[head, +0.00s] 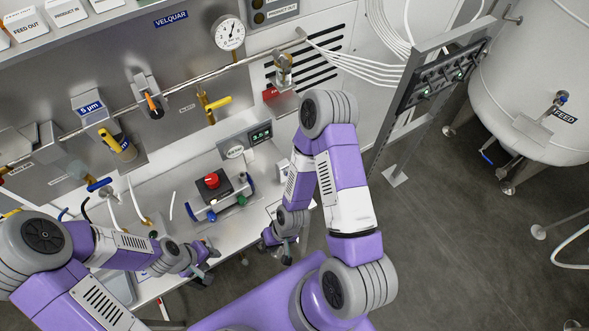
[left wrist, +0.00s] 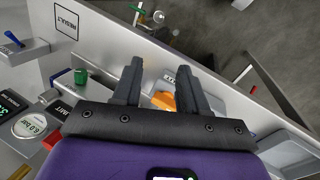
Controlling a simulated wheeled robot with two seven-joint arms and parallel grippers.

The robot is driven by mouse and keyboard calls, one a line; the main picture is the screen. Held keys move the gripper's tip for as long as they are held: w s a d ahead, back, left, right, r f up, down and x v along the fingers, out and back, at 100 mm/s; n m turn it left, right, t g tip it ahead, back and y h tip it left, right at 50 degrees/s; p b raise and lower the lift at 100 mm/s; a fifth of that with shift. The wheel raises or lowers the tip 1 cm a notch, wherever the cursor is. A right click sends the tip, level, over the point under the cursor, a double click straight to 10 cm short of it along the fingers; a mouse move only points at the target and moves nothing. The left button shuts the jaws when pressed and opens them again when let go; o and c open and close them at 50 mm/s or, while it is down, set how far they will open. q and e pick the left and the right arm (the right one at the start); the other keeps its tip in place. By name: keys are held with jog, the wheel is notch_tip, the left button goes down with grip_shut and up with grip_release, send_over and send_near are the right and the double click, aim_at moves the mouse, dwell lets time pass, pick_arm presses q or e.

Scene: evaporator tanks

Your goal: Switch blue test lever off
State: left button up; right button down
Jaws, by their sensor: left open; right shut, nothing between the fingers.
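A blue lever handle (head: 98,185) sits on a valve at the left, below the steel panel; it lies nearly level, tilted slightly. A blue lever (left wrist: 11,37) also shows at the upper left of the left wrist view. I cannot read a test label on either, nor tell if they are the same. My left gripper (head: 207,262) is low near the bench's front edge, right of and apart from the lever. In the left wrist view my left gripper (left wrist: 157,68) is open, with an orange object (left wrist: 163,101) behind its fingers. My right gripper (head: 280,252) is shut and empty, farther right.
A control box with a red button (head: 211,181) stands on the bench above my grippers. Yellow valve handles (head: 218,103) and a gauge (head: 230,33) are on the panel. A steel stand (head: 431,83) and a tank (head: 535,60) stand at right.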

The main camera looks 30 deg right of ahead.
pick_arm(q)
jog(key=s+f+b, duration=0.2)
jog(key=f+b, duration=0.7)
jog(key=f, duration=0.3)
jog(key=s+f+b, duration=0.3)
jog(key=f+b, duration=0.6)
jog(key=f, duration=0.3)
jog(key=shift+a+h+b, duration=0.3)
jog(key=shift+a+b, duration=0.05)
jog(key=shift+b, duration=0.05)
jog(key=shift+s, duration=0.15)
